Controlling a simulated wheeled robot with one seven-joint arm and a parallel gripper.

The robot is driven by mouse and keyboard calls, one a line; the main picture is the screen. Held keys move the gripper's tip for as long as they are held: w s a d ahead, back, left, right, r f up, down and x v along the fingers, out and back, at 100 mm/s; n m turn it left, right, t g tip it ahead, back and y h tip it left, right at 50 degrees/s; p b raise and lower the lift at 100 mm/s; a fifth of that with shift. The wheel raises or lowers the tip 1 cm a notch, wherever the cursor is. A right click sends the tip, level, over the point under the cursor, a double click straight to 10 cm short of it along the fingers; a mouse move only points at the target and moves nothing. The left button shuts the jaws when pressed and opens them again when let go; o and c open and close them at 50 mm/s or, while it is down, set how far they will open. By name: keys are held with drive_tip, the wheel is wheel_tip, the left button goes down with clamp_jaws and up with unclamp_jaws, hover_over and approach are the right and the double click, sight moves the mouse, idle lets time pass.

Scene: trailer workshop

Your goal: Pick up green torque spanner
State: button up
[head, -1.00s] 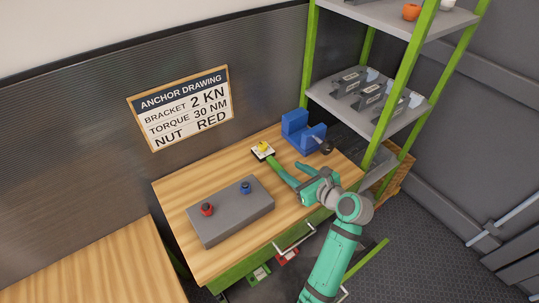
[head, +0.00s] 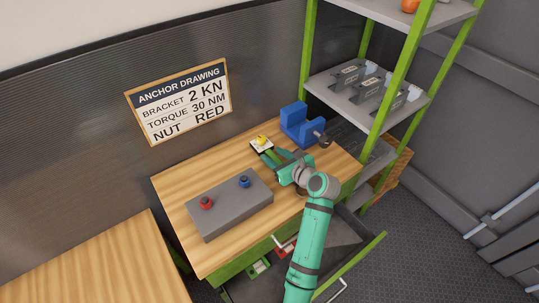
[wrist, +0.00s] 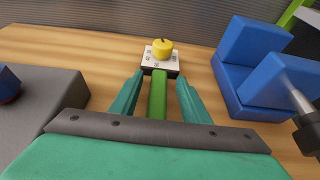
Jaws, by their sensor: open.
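The green torque spanner (wrist: 157,96) shows in the wrist view as a straight green bar. It runs up to a small white plate (wrist: 160,62) with a yellow knob on top; I cannot tell if they are joined. My gripper (wrist: 159,76) is open, with one finger on each side of the bar and visible gaps between. The near end of the bar is hidden behind my gripper. In the head view my gripper (head: 275,159) is low over the wooden bench, and only a little of the green spanner (head: 271,154) shows.
A blue vise (head: 303,126) stands right of the spanner. A grey block (head: 230,207) with a red and a blue knob lies to the left. A green-framed shelf (head: 366,98) with grey brackets rises at the right. Open drawers (head: 337,236) jut out below the bench.

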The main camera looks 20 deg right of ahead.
clamp_jaws()
drive_tip(key=shift+w+r, duration=0.1)
drive_tip(key=shift+r, duration=0.1)
